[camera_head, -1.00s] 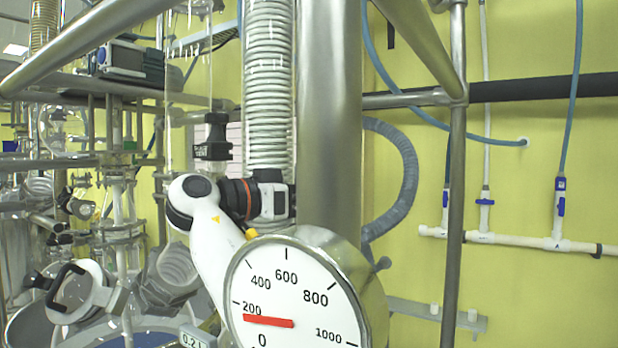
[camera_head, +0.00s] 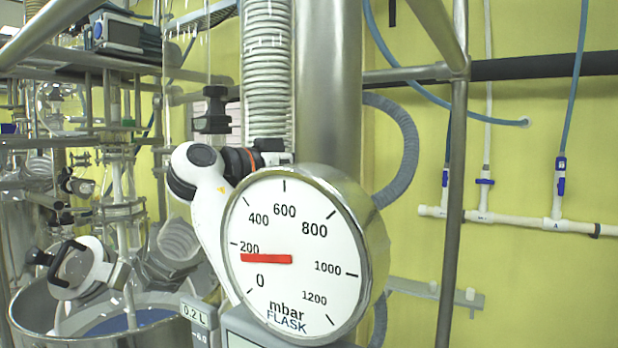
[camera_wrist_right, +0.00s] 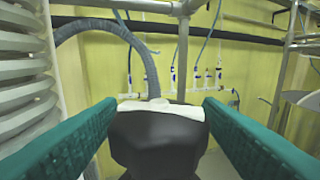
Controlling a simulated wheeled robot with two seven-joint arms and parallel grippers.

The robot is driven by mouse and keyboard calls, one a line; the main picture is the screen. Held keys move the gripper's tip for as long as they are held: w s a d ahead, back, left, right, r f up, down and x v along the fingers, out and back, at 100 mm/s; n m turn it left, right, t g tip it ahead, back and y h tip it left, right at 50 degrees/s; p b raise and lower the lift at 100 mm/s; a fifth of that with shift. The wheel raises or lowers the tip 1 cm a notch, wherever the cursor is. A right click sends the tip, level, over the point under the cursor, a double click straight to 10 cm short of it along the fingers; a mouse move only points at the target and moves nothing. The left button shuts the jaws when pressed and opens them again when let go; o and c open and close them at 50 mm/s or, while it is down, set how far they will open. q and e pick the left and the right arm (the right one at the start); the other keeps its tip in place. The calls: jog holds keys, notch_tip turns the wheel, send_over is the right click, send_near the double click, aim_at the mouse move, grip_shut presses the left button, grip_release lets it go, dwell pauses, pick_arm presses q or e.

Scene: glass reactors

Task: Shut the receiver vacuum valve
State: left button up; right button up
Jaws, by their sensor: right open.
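My right gripper (camera_wrist_right: 160,108) is open in the right wrist view, its two teal fingers spread apart. A black body with a white top piece (camera_wrist_right: 157,118) shows between the fingers. I cannot tell whether it is the receiver vacuum valve, or whether the fingers touch it. In the head view, my white right arm (camera_head: 212,205) rises behind the gauge, and its fingers are hidden. A black fitting (camera_head: 212,117) sits on a glass tube above the arm; its role is unclear. My left gripper is not in view.
A round gauge (camera_head: 315,235) marked mbar FLASK fills the front; its red needle points just below 200. A thick steel column (camera_head: 328,90) stands behind it. Blue-handled valves (camera_head: 560,186) line the wall pipe. Glassware and a steel vessel (camera_head: 30,310) are at left.

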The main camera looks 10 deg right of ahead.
jog(key=n+t+y+b, duration=0.1)
jog(key=t+b, duration=0.1)
jog(key=n+t+y+b, duration=0.4)
jog(key=b, duration=0.1)
jog(key=shift+f, duration=0.3)
jog(key=shift+r+n+t+y, duration=0.1)
jog(key=shift+n+t+y, duration=0.4)
jog(key=shift+n+y, duration=0.2)
jog(key=shift+r+n+t+y+b, duration=0.1)
jog(key=shift+n+t+y+b, duration=0.25)
jog(key=shift+y, duration=0.25)
jog(key=shift+r, duration=0.1)
